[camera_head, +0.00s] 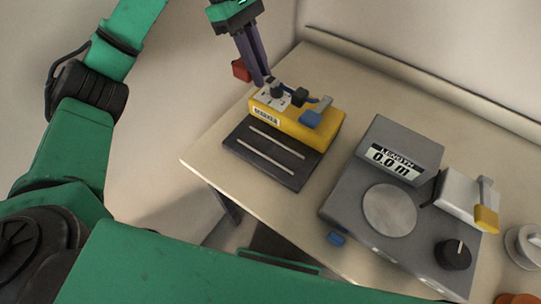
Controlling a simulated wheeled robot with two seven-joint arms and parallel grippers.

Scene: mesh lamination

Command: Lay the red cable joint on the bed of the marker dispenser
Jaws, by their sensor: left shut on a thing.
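The marker dispenser (325,130) is a yellow box on the table, with a label on its front and a blue lever on top. Its dark flat bed (238,143) with two pale rails lies in front of it and is bare. My left gripper (261,80) points down behind the dispenser's left end, its fingers close together. A small red piece, the red cable joint (241,70), shows at the left side of the fingers; the rest of it is hidden. The fingers partly overlap the dispenser's top in the picture, and I cannot tell if they touch it.
A grey length-measuring machine (340,198) with a display reading 0.0, a round plate and a black knob stands to the right. A white reel (524,246) and an orange item (519,298) are at the right edge. The table's back is clear.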

